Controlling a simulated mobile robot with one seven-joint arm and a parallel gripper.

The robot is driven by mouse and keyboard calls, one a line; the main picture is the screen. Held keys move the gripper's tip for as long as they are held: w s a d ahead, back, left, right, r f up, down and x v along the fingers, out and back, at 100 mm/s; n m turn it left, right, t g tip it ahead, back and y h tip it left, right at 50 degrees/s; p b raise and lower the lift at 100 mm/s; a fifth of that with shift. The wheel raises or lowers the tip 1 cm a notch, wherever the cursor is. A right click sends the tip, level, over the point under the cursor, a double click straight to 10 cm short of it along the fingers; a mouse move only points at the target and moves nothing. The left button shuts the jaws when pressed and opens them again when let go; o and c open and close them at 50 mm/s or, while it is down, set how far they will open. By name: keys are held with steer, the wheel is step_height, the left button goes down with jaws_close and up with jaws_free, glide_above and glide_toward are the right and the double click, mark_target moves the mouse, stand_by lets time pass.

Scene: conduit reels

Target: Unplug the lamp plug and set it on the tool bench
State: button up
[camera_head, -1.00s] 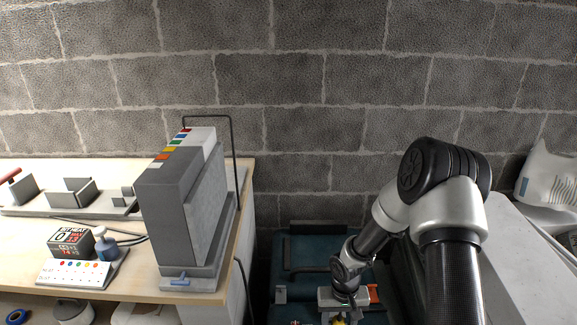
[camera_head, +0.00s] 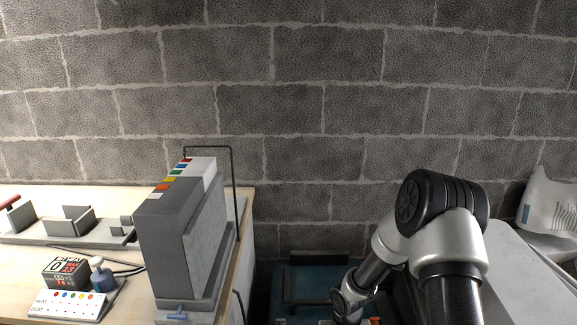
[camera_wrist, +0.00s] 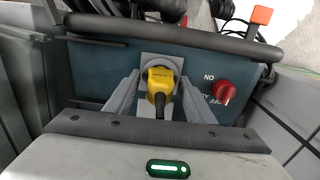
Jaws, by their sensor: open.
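In the wrist view a yellow plug (camera_wrist: 160,82) with a dark cable sits in a round grey socket (camera_wrist: 176,60) on a teal panel. The lettering on the plug is too small to read, so I cannot tell from it whether this is the lamp plug. My gripper (camera_wrist: 161,78) is open, with one grey finger on each side of the plug; contact is not clear. In the head view the gripper is below the picture edge. The wooden bench (camera_head: 20,276) stands at the left.
A red knob (camera_wrist: 223,92) marked ON and OFF AUTO is right of the socket. A dark bar (camera_wrist: 180,32) crosses above it. The bench holds a tall grey unit (camera_head: 180,235), a white power strip (camera_head: 68,308), a blue-and-white bottle-like piece (camera_head: 102,278) and a dark display box (camera_head: 65,272).

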jaws_close()
steer(key=shift+r, duration=0.15)
steer(key=shift+r+p, duration=2.15)
steer(key=shift+r, duration=0.7)
